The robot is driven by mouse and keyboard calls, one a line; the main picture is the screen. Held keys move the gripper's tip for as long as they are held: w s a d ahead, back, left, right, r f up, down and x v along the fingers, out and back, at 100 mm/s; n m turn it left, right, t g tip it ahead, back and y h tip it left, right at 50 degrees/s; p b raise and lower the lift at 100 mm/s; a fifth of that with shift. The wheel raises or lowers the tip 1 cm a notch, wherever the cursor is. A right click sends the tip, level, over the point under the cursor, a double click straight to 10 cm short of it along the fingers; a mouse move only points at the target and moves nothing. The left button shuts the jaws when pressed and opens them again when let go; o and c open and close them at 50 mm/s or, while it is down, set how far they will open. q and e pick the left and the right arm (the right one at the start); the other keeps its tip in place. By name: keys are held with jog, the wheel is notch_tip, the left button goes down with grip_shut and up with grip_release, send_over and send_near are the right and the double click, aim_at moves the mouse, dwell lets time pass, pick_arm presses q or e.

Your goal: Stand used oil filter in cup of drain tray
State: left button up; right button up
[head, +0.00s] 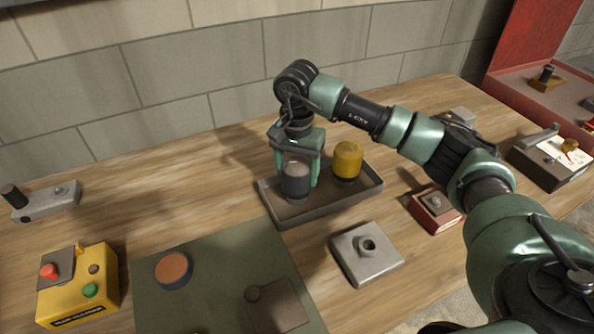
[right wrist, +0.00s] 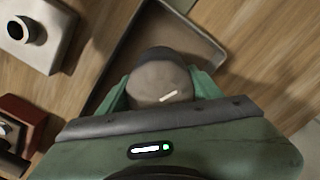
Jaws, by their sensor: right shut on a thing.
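My right gripper (head: 298,178) is above the left part of the drain tray (head: 357,203), pointing down. It is shut on a dark grey canister with a paler top, the used oil filter (head: 296,182), which stands upright between the fingers. In the right wrist view the filter's round top (right wrist: 160,80) shows between the two green fingers, with the tray's rim (right wrist: 198,35) beyond it. Whether the filter's base touches the tray or sits in a cup cannot be told; the cup there is hidden. A yellow canister (head: 347,160) stands upright in the tray's right part. My left gripper is not in view.
A grey block with a round socket (head: 366,250) lies in front of the tray. A red-brown box (head: 434,210) is to its right. A green mat (head: 215,285) holds an orange-topped disc (head: 173,268). A yellow button box (head: 80,287) stands at left.

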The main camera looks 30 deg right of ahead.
jog(key=shift+r, duration=0.1)
jog(key=o, duration=1.6)
jog(key=shift+c, duration=0.2)
